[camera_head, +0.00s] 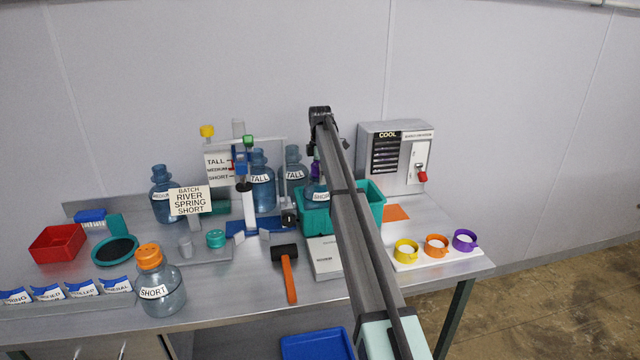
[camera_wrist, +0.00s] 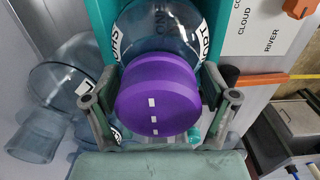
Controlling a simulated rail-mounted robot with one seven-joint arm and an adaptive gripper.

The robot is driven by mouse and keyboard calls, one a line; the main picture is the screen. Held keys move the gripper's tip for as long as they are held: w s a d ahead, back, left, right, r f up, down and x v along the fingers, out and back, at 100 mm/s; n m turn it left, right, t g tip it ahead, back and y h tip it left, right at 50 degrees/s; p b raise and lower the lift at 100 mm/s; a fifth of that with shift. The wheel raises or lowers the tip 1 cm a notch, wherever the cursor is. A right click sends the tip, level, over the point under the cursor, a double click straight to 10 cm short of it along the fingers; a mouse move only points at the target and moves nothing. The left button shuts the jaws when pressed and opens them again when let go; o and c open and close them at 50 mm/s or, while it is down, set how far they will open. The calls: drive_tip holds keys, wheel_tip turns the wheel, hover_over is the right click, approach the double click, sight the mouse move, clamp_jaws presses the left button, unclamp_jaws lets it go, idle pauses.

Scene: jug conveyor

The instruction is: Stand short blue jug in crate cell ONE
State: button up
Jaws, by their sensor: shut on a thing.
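The short blue jug (camera_head: 317,196) has a purple cap (camera_wrist: 157,95) and a SHORT label. In the head view it stands roughly upright within the left part of the teal crate (camera_head: 369,197). In the wrist view, my gripper (camera_wrist: 160,100) has its fingers on both sides of the purple cap and is shut on it. The clear blue body of the jug (camera_wrist: 150,35) shows beyond the cap, with the word ONE visible through it. The teal crate wall (camera_wrist: 98,20) is beside it. I cannot tell whether the jug's base touches the crate floor. My arm hides part of the crate.
A capped short jug (camera_head: 160,285) stands at the front left. A hammer (camera_head: 288,272) lies in front of the crate. Coloured rings (camera_head: 436,245) sit right. A sign (camera_head: 189,200) reads RIVER SPRING SHORT.

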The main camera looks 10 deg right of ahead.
drive_tip(key=shift+f+p, duration=0.6)
drive_tip(key=shift+f, duration=1.5)
drive_tip(key=o, duration=1.6)
drive_tip(key=shift+o, duration=0.2)
wheel_tip(320, 180, up, 12)
drive_tip(key=b, duration=0.3)
drive_tip(key=shift+b, duration=0.3)
